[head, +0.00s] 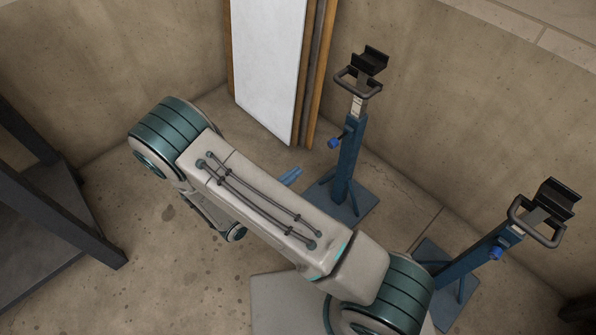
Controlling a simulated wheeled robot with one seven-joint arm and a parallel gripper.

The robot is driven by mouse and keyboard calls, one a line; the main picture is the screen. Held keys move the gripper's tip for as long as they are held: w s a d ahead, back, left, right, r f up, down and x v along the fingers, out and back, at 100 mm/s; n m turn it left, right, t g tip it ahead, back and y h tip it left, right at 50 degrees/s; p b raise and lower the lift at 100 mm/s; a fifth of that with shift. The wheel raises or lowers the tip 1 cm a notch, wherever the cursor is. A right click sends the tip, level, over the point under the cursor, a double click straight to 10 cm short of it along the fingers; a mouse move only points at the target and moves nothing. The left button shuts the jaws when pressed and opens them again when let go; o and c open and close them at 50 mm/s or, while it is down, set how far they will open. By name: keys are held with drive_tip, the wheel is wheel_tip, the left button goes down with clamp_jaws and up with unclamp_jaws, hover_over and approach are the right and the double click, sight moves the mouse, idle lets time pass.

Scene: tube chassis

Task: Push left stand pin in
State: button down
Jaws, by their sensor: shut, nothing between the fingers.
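The left stand (347,168) is an upright blue post on a square base plate, with a black cradle on top. Its pin (334,143) has a bright blue knob that sticks out to the left of the post. How deep the pin sits is too small to tell. My gripper (296,172) shows only as pale blue fingertips past the edge of my arm; they look shut and empty. They are left of the post and below the knob in the picture, apart from both. My arm hides the rest of the gripper.
The right stand (468,262) has a similar blue knob (496,252) and black cradle. A white panel (268,65) and wooden boards (318,75) lean on the back wall. A dark metal frame (75,215) stands at left. Open floor lies between the frame and my arm.

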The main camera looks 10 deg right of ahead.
drive_tip(key=b, duration=0.3)
approach(330, 146)
drive_tip(key=x, duration=0.5)
drive_tip(key=shift+d, duration=0.15)
drive_tip(key=shift+x, duration=0.8)
drive_tip(key=shift+r, duration=0.1)
